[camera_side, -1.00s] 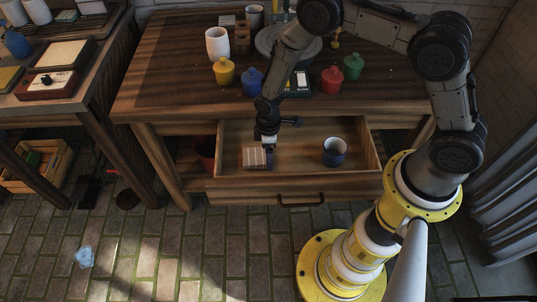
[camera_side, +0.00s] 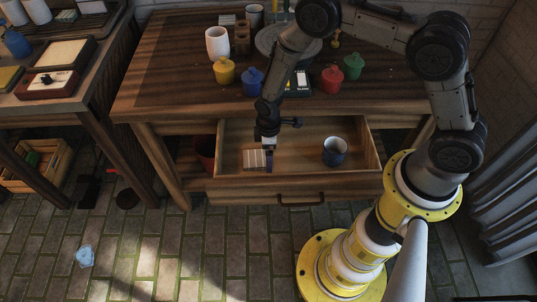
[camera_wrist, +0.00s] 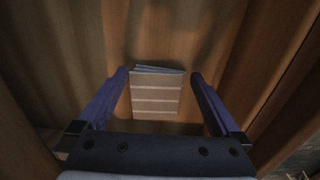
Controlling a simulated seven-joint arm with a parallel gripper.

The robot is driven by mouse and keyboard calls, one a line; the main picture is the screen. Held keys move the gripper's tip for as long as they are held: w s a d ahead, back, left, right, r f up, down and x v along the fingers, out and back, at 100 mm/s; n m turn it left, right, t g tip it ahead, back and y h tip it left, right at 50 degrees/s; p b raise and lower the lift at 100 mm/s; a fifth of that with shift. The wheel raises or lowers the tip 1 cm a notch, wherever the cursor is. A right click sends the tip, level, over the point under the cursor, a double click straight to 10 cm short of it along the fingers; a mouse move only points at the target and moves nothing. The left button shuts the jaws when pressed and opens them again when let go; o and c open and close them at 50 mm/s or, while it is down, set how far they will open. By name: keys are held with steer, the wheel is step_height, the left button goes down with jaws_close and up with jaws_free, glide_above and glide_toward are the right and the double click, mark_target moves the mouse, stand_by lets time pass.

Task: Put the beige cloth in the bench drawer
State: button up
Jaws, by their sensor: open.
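The bench drawer (camera_side: 295,188) is pulled open under the wooden bench. The beige cloth (camera_side: 254,159), folded and with pale stripes, lies on the drawer floor at the left end. It also shows in the wrist view (camera_wrist: 155,95), between and a little beyond my fingers. My gripper (camera_side: 268,161) is inside the drawer at the cloth's right side in the side view. In the wrist view my gripper (camera_wrist: 160,78) has its two blue fingers apart, one on each side of the cloth, with small gaps showing.
A blue and white mug (camera_side: 335,152) stands in the drawer to the right. The drawer walls rise close around my gripper.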

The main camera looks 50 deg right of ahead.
steer(key=s+d+r+m+t, duration=0.1)
steer(key=s+d+r+m, duration=0.15)
steer(key=r, duration=1.45)
steer(key=s+d+r+m+t, duration=0.2)
steer(key=s+r, duration=0.2)
steer(key=r, duration=1.3)
steer(key=s+d+r+m+t, duration=0.1)
steer(key=s+r+m, duration=0.1)
steer(key=s, duration=0.6)
steer(key=s+d+r+m+t, duration=0.1)
steer(key=s+r+m, duration=0.1)
steer(key=s+r, duration=0.3)
steer(key=s, duration=0.3)
steer(key=shift+s+d+r+t, duration=0.25)
steer(key=shift+d+t, duration=0.05)
